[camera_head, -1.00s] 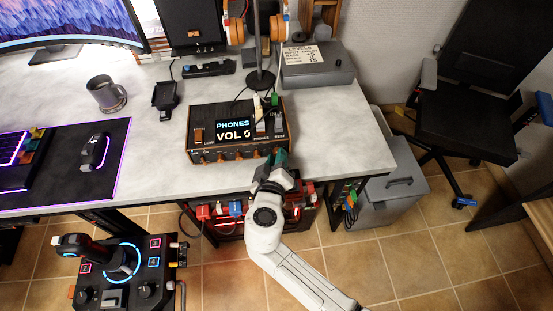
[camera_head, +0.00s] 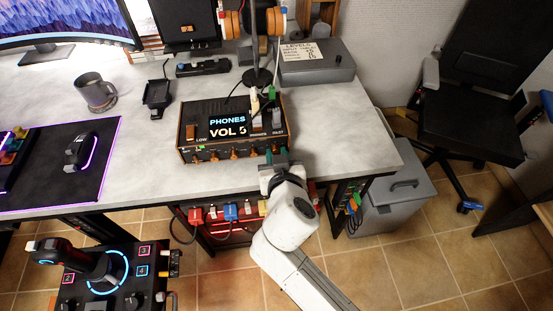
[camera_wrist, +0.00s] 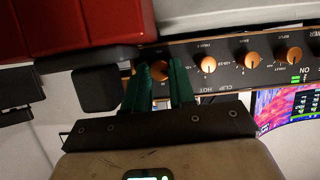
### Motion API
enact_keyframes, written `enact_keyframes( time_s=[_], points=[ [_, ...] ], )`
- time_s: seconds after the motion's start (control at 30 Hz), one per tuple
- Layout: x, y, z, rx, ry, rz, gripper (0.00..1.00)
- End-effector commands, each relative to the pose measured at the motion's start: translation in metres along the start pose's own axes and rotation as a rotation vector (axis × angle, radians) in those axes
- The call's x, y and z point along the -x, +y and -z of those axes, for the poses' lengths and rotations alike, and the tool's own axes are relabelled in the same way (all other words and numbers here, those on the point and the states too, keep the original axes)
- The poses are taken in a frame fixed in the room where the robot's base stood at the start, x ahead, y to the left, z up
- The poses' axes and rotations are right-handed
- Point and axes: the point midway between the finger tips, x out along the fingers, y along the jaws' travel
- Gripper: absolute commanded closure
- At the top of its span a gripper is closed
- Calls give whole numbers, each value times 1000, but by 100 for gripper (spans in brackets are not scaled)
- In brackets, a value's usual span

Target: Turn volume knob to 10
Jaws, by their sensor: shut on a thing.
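The amplifier box (camera_head: 188,118) stands near the front edge of the desk, with a row of orange knobs along its front. Its display (camera_head: 228,126) reads PHONES and VOL, with a blurry digit that looks like 5 or 3. My gripper (camera_head: 269,158) is at the right end of the knob row. In the wrist view the green fingers of my gripper (camera_wrist: 162,82) are closed around the end knob (camera_wrist: 160,71), one on each side. The fingers cover part of this knob, so its pointer does not show clearly.
Neighbouring knobs (camera_wrist: 208,64) sit close beside the held one. Red and blue connectors (camera_head: 230,211) hang under the desk edge. The desk right of the box is clear.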

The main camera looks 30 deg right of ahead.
Motion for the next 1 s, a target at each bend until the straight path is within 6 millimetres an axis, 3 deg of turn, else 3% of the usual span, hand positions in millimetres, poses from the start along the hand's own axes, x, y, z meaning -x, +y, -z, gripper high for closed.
enact_keyframes(
  time_s=[0.67, 0.7, 0.93, 1.0],
  points=[
    [0, 0, -1, -66, -2, 28, 100],
    [0, 0, -1, -66, -2, 28, 73],
    [0, 0, -1, -65, -1, 27, 51],
    [0, 0, 0, -65, -1, 27, 50]
  ],
)
